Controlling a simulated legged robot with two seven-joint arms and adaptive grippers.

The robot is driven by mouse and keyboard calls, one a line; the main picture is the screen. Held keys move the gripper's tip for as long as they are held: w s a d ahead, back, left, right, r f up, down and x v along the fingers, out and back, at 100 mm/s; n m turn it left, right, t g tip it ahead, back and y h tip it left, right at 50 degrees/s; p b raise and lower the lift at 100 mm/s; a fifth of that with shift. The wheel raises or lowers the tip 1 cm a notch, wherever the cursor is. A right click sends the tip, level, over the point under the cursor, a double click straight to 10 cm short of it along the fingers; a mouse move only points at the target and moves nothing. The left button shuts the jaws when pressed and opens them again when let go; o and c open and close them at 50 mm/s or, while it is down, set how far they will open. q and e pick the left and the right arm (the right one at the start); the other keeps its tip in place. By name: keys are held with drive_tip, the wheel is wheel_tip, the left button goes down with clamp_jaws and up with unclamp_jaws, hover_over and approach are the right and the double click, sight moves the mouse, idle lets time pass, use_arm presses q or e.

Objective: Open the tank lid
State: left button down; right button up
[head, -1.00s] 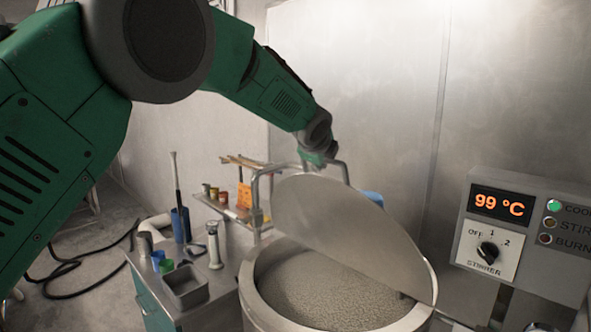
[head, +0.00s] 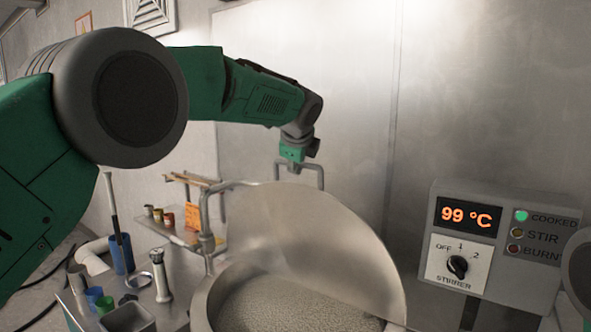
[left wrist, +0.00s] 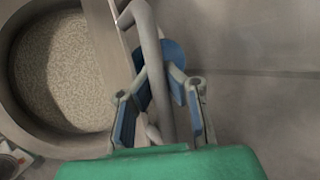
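The tank (head: 207,300) stands at the lower middle of the head view, full of grey-beige grains. Its round metal lid (head: 300,235) is raised and stands steeply tilted above the opening. A bent metal handle (head: 318,172) shows behind the lid's top edge. My left gripper (head: 297,160) is at this handle. In the left wrist view, the blue-padded fingers of my left gripper (left wrist: 160,105) are spread on both sides of the grey handle bar (left wrist: 156,65), with gaps visible beside it. The tank's opening also shows there (left wrist: 65,65). My right gripper is not in view.
A control box (head: 500,245) at right reads 99 °C, has a stirrer knob (head: 457,265) and a lit green lamp. At left, a bench holds a blue cup (head: 122,255), a metal tray (head: 128,318) and small containers. A metal wall stands behind.

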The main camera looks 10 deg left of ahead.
use_arm(q)
drive_tip(key=shift+r, duration=0.55)
drive_tip(key=c, duration=1.6)
unclamp_jaws()
drive_tip(key=shift+o, duration=0.2)
drive_tip(key=shift+s+d, duration=0.1)
drive_tip(key=shift+s, duration=0.15)
drive_tip(key=shift+f, duration=0.15)
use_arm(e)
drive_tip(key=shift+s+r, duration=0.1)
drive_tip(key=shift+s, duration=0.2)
use_arm(q)
drive_tip(key=shift+d, duration=0.1)
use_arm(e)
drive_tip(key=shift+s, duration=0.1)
